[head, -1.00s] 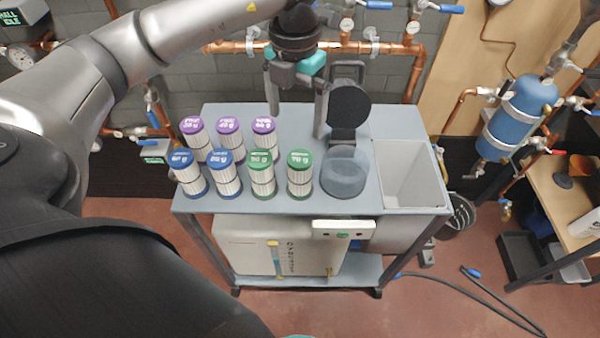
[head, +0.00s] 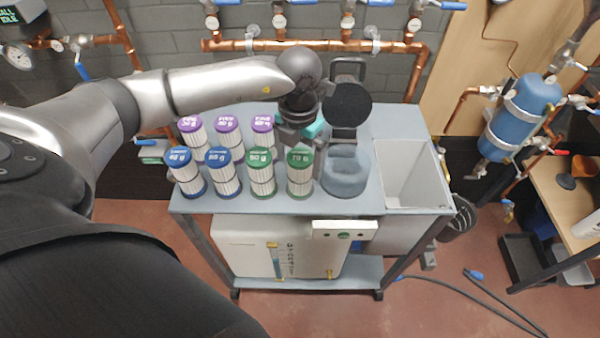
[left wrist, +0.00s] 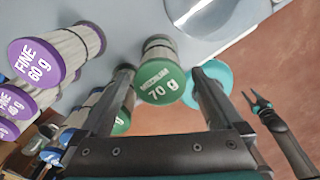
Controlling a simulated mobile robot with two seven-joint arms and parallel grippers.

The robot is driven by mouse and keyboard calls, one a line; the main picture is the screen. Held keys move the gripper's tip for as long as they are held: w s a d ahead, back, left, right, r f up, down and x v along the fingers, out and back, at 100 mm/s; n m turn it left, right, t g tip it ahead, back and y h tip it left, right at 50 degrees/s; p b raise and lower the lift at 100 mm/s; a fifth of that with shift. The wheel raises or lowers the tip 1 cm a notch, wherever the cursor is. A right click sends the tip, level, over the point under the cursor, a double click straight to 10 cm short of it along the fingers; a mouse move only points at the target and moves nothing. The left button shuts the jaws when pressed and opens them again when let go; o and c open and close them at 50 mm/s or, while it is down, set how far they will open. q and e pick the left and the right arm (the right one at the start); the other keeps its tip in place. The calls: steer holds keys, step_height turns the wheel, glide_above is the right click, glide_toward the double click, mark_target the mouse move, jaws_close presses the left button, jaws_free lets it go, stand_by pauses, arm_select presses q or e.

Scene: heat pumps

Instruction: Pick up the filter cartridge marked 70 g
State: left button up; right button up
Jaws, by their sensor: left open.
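The filter cartridge marked 70 g (left wrist: 162,84) has a green cap reading "MEDIUM 70 g" in the left wrist view. In the head view it is the right-hand green-capped cartridge (head: 300,174), upright in the front row on the cart. My left gripper (head: 298,143) is just above it, pointing down, with its arm coming in from the left. In the left wrist view the open fingers (left wrist: 163,74) stand on either side of the cap, with gaps visible; contact is not seen.
Another green-capped cartridge (head: 262,174) stands close on the left, then blue-capped ones (head: 224,174). Purple-capped ones (head: 228,136) form the back row. A clear round housing (head: 345,172) stands close on the right, with an open grey bin (head: 408,178) beyond it.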

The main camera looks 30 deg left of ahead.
arm_select(q)
steer(key=shift+f, duration=0.15)
steer(key=c, duration=1.5)
